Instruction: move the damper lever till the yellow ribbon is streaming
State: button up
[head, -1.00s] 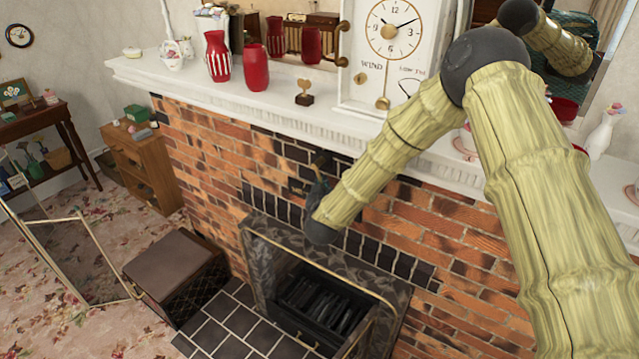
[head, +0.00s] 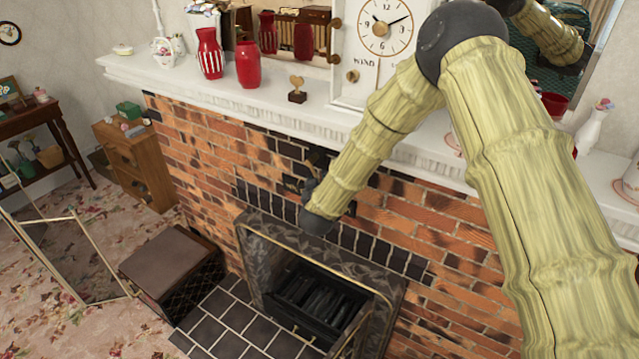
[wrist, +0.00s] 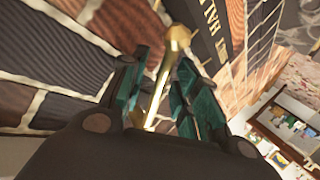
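A brass damper lever (wrist: 157,95) with a round knob (wrist: 179,36) shows in the wrist view, rising from low centre towards the top. My gripper (wrist: 162,75) has its teal-padded fingers on either side of the lever's shaft, with the knob beyond the tips. Whether both fingers press on the shaft is not clear. A dark plate (wrist: 207,28) with gold letters, partly reading "HAL", is beside the knob. In the head view my gripper (head: 312,170) is small and dark against the brick above the firebox, and the lever cannot be made out. No yellow ribbon is visible in either view.
The white mantel (head: 215,97) runs above my gripper, bearing red vases (head: 248,65), a small heart ornament (head: 297,89) and a white clock (head: 352,62). The fireplace surround (head: 250,262) is below. A brown-topped box (head: 165,262) stands on the left of the hearth.

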jog(key=v, duration=1.2)
dwell(0.5)
jog(key=s+d+f+m+g+y+b, duration=0.1)
jog(key=s+d+f+g, duration=0.3)
jog(key=s+f, duration=0.65)
jog(key=s+d+f+m+g+b, duration=0.1)
jog(key=s+d+f+g, duration=0.2)
jog(key=s+d+f, duration=0.7)
jog(key=s+d+f+m+g, duration=0.1)
jog(key=s+d+f+g, duration=0.1)
jog(key=s+f, duration=0.3)
jog(key=s+d+f+m+g+b, duration=0.1)
jog(key=s+f, duration=0.4)
jog(key=s, duration=0.7)
jog(key=s+d+f+g+b, duration=0.1)
jog(key=s+d+f+g, duration=0.2)
jog(key=s, duration=0.5)
notch_tip(320, 180, down, 2)
jog(key=shift+s+d+f+m+g, duration=0.1)
jog(key=shift+s+d+m+g, duration=0.25)
jog(key=shift+g, duration=0.55)
jog(key=shift+w, duration=0.1)
